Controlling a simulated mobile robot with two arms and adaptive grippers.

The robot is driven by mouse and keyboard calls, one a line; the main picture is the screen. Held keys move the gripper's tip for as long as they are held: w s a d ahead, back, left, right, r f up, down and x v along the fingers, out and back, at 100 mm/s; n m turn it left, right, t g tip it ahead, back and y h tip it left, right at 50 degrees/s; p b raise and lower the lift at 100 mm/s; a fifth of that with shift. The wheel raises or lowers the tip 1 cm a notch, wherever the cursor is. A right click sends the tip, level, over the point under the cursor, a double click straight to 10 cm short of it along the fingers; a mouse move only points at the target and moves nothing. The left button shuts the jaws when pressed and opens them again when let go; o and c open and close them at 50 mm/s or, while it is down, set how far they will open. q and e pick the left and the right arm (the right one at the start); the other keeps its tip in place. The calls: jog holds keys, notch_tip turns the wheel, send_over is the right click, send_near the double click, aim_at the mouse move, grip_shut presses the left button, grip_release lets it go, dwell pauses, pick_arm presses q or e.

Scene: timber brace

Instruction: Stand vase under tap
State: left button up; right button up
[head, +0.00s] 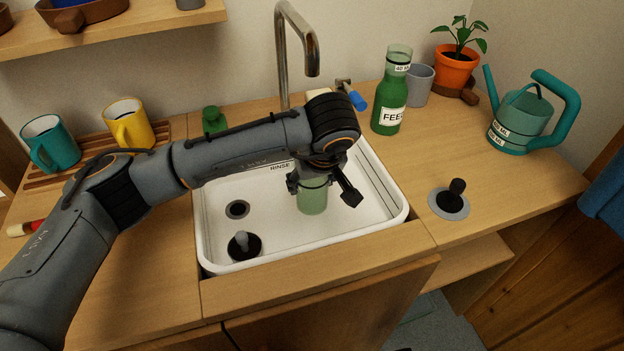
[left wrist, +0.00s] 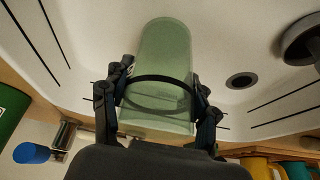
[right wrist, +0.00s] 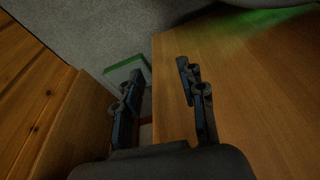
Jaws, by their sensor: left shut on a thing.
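The vase (head: 313,198) is a pale green, see-through cylinder inside the white sink (head: 270,235). My left gripper (head: 322,183) is shut on it from above, with a finger on each side. In the left wrist view the vase (left wrist: 160,60) shows between the fingers with a dark band around it. I cannot tell whether its base touches the sink floor. The steel tap (head: 283,50) rises behind the sink, its spout ending above my left wrist. My right gripper (right wrist: 165,105) is open and empty beside a wooden surface, outside the head view.
A black plug (head: 245,246) stands in the sink near the drain (head: 237,209). A green bottle (head: 393,95), grey cup (head: 419,84), potted plant (head: 455,68), watering can (head: 522,118) and second black stopper (head: 452,200) stand right. Mugs (head: 128,124) stand left.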

pick_arm(q)
jog(key=shift+f, duration=0.1)
jog(key=o, duration=1.4)
jog(key=shift+o, duration=0.2)
pick_arm(e)
jog(key=shift+r, duration=0.35)
pick_arm(q)
jog(key=p+v, duration=0.1)
jog(key=v, duration=1.1)
pick_arm(e)
jog(key=f, duration=0.2)
jog(key=s+f, duration=0.1)
jog(key=shift+s+d+f, duration=0.1)
jog(key=shift+s+f, duration=0.05)
jog(key=shift+f, duration=0.25)
